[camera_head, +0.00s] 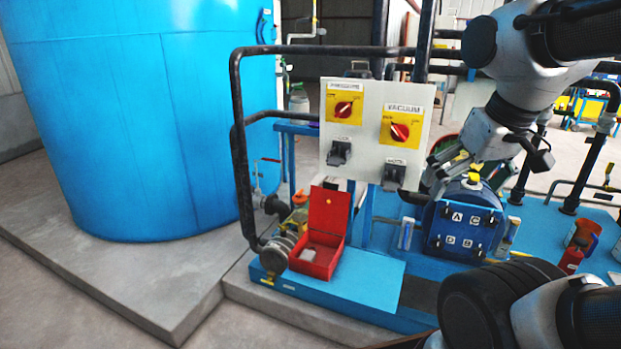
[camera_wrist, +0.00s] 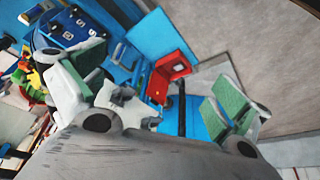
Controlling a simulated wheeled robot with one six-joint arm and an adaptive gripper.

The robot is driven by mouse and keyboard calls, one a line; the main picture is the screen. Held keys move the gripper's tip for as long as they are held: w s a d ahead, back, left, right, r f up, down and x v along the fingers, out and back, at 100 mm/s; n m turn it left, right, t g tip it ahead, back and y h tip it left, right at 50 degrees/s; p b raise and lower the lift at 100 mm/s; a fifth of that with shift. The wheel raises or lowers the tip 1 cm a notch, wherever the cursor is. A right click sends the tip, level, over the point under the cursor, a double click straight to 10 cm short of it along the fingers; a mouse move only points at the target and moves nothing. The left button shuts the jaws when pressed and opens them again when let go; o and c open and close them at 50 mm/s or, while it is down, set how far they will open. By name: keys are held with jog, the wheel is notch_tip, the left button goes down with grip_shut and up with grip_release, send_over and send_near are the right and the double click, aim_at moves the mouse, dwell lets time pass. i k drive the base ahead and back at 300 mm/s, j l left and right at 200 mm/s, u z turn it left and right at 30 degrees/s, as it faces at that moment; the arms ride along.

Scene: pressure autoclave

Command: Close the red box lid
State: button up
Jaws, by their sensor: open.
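The red box (camera_head: 314,269) sits on the blue platform near its left front corner. My gripper (camera_head: 441,166) is open and empty, to the right of the box and higher, beside the white panel. Its green-padded fingers are wide apart in the wrist view (camera_wrist: 155,92). It does not touch the box or lid.
The white control panel (camera_head: 375,133) with two red knobs stands between the box and my gripper. A blue lettered vessel (camera_head: 462,228) is below my gripper. Black pipes (camera_head: 239,165) rise left of the box. Bare blue platform (camera_head: 366,277) lies right of the box.

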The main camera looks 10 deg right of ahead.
aim_at(332, 217)
jog(key=j+z, duration=0.1)
jog(key=z, duration=0.25)
jog(key=i+j+z, duration=0.1)
jog(key=z, duration=0.25)
jog(key=j+z, duration=0.15)
jog(key=z, duration=0.2)
jog(key=j+z, duration=0.4)
jog(key=j, duration=0.4)
jog(key=k+j+z, duration=0.1)
jog(key=j+z, duration=0.3)
jog(key=j, duration=0.4)
jog(key=k+j, duration=0.1)
jog(key=j, duration=0.75)
jog(key=k+j, duration=0.15)
jog(key=j, duration=0.3)
jog(key=k+j+z, duration=0.1)
jog(key=j, duration=0.35)
jog(key=k+j, duration=0.1)
jog(key=j, duration=0.3)
jog(key=i, duration=0.5)
